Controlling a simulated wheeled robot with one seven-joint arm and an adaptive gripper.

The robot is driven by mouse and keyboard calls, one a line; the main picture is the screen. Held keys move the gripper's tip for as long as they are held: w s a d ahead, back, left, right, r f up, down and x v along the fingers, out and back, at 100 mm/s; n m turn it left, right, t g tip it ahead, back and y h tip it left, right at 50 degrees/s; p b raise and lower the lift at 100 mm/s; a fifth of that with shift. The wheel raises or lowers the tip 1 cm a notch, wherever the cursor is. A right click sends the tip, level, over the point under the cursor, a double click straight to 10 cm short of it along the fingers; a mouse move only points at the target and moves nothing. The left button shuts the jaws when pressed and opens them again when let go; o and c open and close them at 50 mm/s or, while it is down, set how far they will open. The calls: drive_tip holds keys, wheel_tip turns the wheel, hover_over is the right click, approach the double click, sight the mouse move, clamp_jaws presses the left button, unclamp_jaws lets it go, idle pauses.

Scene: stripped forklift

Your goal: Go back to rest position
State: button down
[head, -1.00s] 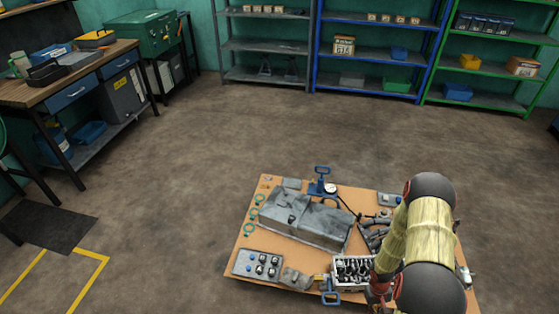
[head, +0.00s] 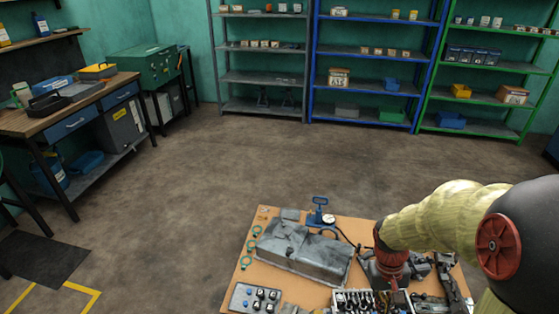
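My arm (head: 448,218) reaches in from the lower right corner over the right part of the workboard. Its red wrist section (head: 391,266) points down above the dark parts, close to the tray of small metal parts. My gripper's fingers cannot be made out among the dark parts below the wrist, so I cannot see whether they are open or holding anything.
The tan board (head: 240,284) holds a grey metal casing (head: 300,252), a blue-handled gauge fixture (head: 320,212), a button panel (head: 255,298) and a parts tray (head: 370,300). A workbench (head: 70,110) and shelves (head: 370,60) stand behind. Open floor lies between.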

drive_tip(key=s+a+r+t, duration=0.2)
drive_tip(key=a+r, duration=0.2)
drive_tip(key=r, duration=0.3)
drive_tip(key=s+a+r+n+t, duration=0.1)
drive_tip(key=s+a+r+t, duration=0.1)
drive_tip(key=r, duration=0.6)
drive_tip(key=s+a+r+t+y, duration=0.1)
drive_tip(key=s+a+r+t, duration=0.1)
drive_tip(key=a+r, duration=0.4)
drive_tip(key=shift+s+a+r+t, duration=0.15)
drive_tip(key=shift+s+r+t, duration=0.15)
drive_tip(key=shift+r+t, duration=0.5)
drive_tip(key=c, duration=2.3)
unclamp_jaws()
